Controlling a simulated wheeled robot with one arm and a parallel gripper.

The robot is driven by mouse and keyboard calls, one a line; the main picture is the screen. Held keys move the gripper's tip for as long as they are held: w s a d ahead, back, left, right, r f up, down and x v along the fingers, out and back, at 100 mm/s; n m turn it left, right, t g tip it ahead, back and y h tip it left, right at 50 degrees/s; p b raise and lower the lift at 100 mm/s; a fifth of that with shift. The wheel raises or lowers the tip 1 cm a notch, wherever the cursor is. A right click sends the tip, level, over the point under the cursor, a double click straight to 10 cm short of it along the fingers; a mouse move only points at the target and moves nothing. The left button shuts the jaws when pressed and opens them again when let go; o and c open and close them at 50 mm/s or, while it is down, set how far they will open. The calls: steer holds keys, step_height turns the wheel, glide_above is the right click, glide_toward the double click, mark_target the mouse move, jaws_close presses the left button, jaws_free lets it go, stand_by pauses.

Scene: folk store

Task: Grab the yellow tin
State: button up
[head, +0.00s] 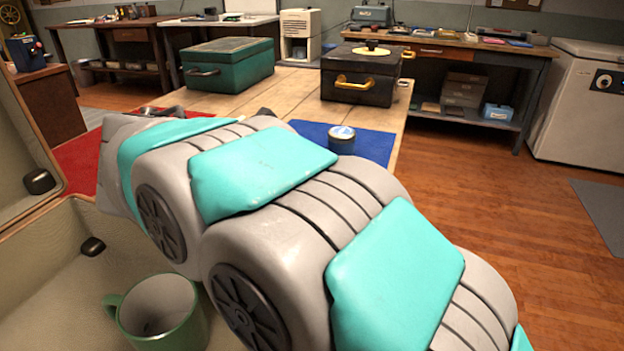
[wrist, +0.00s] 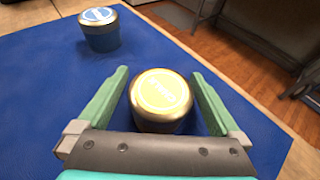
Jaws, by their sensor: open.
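The yellow tin (wrist: 160,96) has a yellow lid with a metallic rim and stands on the blue mat (wrist: 45,110). My gripper (wrist: 160,73) is open, with its two green fingers on either side of the tin. A thin gap of blue mat shows between the tin and each finger. In the head view my arm covers the yellow tin. A blue-lidded tin (wrist: 100,29) stands on the same mat, beyond the fingers to the upper left; it also shows in the head view (head: 341,139).
On the wooden table (head: 297,92) stand a green box (head: 228,66) and a black box (head: 362,76) with a yellow handle. A red mat (head: 84,160) lies to the left. A green mug (head: 165,318) stands in the foreground. Wooden floor (head: 500,190) is open to the right.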

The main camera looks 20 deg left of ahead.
steer(key=shift+w+d+f, duration=0.15)
steer(key=shift+w+d, duration=0.1)
steer(key=shift+w, duration=0.05)
steer(key=c, duration=1.4)
